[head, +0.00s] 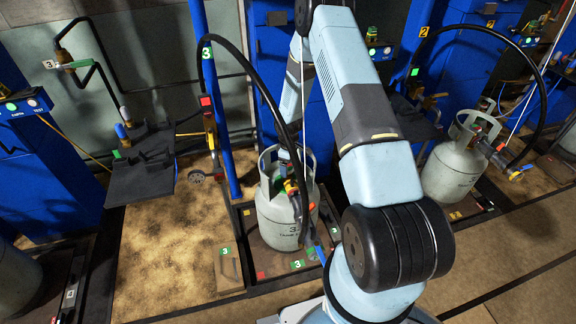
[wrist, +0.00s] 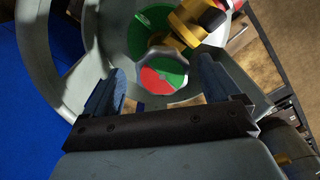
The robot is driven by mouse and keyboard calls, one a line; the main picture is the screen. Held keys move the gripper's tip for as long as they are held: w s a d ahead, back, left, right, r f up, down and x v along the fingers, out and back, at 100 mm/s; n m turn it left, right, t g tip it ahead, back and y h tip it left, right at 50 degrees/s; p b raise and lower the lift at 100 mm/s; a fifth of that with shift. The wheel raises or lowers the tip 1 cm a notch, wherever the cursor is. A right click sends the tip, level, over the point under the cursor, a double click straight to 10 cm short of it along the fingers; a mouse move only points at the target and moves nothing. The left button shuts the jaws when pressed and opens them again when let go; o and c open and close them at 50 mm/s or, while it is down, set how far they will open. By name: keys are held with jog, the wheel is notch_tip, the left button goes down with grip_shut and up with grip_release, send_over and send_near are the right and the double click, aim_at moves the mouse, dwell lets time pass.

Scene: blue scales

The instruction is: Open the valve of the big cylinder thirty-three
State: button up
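The big grey cylinder (head: 274,222) stands upright on a low scale platform, with a collar around its top; its printed label starts with a 3 and is not fully legible. In the wrist view its collar (wrist: 60,75) surrounds the valve. The valve handwheel (wrist: 161,76) has a red and green face and lies between my fingertips. My gripper (wrist: 158,72) is open, one finger on each side of the handwheel, with no clear contact visible. A yellow coupling (wrist: 188,28) sits just above the handwheel. In the head view my arm reaches down into the collar, and my fingertips are hidden.
A black hose (head: 263,85) arches down to the cylinder's top, close to my arm. A second grey cylinder (head: 448,175) stands at the right with its own hose. A black shelf (head: 140,175) is at the left. Bare brown floor (head: 170,255) lies left of the platform.

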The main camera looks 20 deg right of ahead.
notch_tip(320, 180, up, 14)
jog(key=shift+f, duration=0.2)
dwell(0.6)
jog(key=shift+r, duration=0.1)
dwell(0.3)
jog(key=s+r+m+t, duration=0.15)
jog(key=s+r, duration=0.25)
jog(key=r, duration=0.7)
jog(key=s+d+r+m+h, duration=0.15)
jog(key=s+r, duration=0.25)
jog(key=r, duration=0.7)
jog(key=s+r+m+t, duration=0.15)
jog(key=s+r, duration=0.25)
jog(key=r, duration=0.6)
jog(key=s+r+m+t, duration=0.1)
jog(key=s+r, duration=0.3)
jog(key=s, duration=0.4)
jog(key=s+a+r+m+y, duration=0.1)
jog(key=s+r+m, duration=0.2)
jog(key=s+r, duration=0.2)
jog(key=s+a+r+m+t, duration=0.1)
jog(key=s+r, duration=0.3)
jog(key=s, duration=0.7)
jog(key=shift+s+r+m+t, duration=0.2)
jog(key=shift+s+m+t, duration=0.1)
jog(key=shift+s+m, duration=0.15)
